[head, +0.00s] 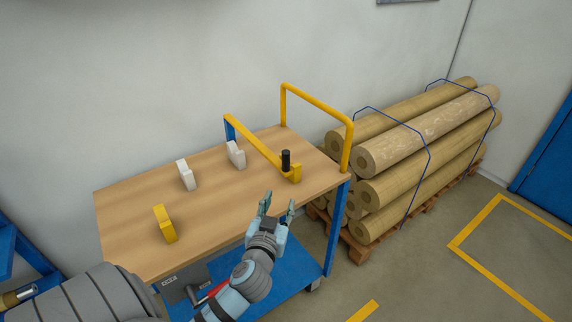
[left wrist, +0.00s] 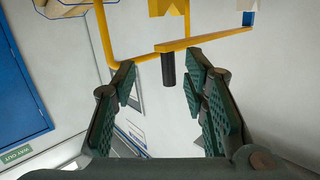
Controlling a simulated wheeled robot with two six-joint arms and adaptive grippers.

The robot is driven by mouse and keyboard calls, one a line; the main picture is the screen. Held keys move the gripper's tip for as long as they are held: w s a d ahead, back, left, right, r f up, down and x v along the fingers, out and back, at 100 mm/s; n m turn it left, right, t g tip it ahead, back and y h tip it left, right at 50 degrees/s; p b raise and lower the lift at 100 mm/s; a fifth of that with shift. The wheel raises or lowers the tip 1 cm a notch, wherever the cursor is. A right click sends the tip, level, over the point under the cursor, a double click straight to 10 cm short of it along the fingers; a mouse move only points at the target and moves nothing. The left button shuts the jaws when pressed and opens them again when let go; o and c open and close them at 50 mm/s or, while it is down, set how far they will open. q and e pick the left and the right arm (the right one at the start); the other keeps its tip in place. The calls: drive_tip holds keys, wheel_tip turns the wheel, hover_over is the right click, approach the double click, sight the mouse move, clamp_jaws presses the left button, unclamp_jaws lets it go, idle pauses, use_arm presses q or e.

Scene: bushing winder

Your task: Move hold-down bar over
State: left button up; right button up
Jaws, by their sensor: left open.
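The yellow hold-down bar (head: 257,145) runs over the wooden table top from a blue post (head: 230,130) at the back to a yellow block (head: 295,174) near the right edge. A black upright knob (head: 286,160) stands near its right end. My left gripper (head: 277,204) is open and empty, in front of the knob and apart from it in the head view. In the left wrist view the bar (left wrist: 205,41) crosses the top, and the knob (left wrist: 168,71) appears between the spread fingers, beyond their tips. My right gripper is not in view.
Two white blocks (head: 187,174) (head: 236,155) and a yellow block (head: 165,224) stand on the table (head: 125,210). A yellow rail (head: 318,103) rises at its right end. Strapped rolls (head: 400,145) lie on a pallet to the right. The table's left part is mostly clear.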

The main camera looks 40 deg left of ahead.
use_arm(q)
drive_tip(key=n+t+y, duration=0.1)
approach(285, 155)
drive_tip(key=x, duration=1.1)
drive_tip(key=shift+w+p, duration=0.1)
drive_tip(key=shift+p, duration=0.3)
clamp_jaws()
